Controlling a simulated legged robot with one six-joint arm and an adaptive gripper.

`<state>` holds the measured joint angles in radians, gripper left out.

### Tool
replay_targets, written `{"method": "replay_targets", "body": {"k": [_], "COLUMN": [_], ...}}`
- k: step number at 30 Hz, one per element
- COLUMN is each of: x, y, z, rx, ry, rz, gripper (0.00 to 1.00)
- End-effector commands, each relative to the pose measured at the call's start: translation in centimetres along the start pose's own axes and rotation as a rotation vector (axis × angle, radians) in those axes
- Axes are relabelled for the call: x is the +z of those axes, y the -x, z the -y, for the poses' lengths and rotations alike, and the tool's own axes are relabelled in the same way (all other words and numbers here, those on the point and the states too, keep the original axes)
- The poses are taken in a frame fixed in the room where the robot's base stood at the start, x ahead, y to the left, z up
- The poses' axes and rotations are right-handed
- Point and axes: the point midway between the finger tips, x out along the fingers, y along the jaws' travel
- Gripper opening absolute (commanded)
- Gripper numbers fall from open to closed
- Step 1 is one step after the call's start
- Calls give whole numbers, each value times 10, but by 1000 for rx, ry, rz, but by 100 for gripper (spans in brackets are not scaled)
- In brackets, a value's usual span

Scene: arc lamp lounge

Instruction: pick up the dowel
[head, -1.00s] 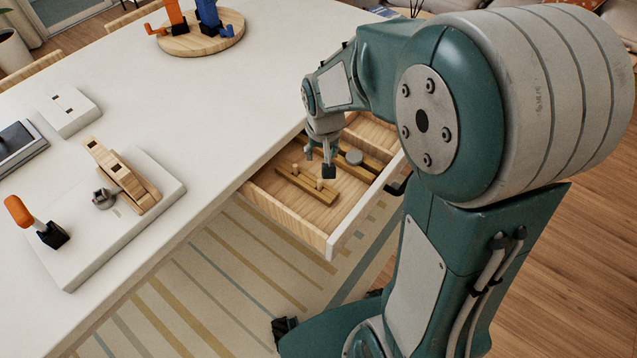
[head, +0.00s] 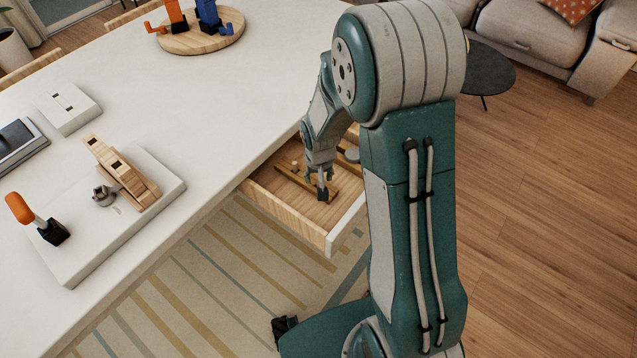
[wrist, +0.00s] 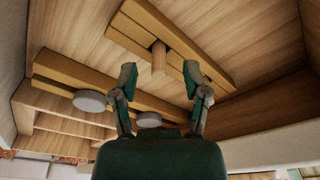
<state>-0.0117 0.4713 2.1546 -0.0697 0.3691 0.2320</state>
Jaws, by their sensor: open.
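A short, light wooden dowel (wrist: 158,58) stands up from a brown wooden bar (wrist: 142,17) in the wrist view, in the gap between my fingertips and apart from both. In the head view, a small light peg (head: 295,165) shows on the bar just left of my gripper; I cannot tell whether it is the same piece. My gripper (head: 315,184) is open and empty, low inside the open drawer (head: 285,215). Its two fingers also show in the wrist view (wrist: 160,73). My gripper hides part of the bar in the head view.
Another brown bar (wrist: 65,70) and grey discs (wrist: 90,100) lie in the drawer. The drawer walls stand close around my gripper. The white tabletop (head: 215,110) is beside it, holding a white board (head: 75,262) with a wooden clamp-like piece and an orange-handled piece.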

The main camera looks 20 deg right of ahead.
Motion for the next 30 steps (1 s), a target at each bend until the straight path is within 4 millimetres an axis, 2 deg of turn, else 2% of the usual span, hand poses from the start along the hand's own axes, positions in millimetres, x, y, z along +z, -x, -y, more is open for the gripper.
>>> {"method": "replay_targets", "body": {"k": [3, 10, 11, 12, 14, 15, 17, 30], "x": [0, 0, 0, 0, 0, 0, 0, -1], "y": [-9, -10, -10, -10, -10, -10, -10, -6], "z": [0, 0, 0, 0, 0, 0, 0, 0], "rx": [0, 0, 0, 0, 0, 0, 0, 0], "ry": [0, 0, 0, 0, 0, 0, 0, 0], "rz": [0, -1, -1, -1, -1, -1, -1, -2], "gripper": [59, 59, 50, 35, 20, 10, 0, 0]}}
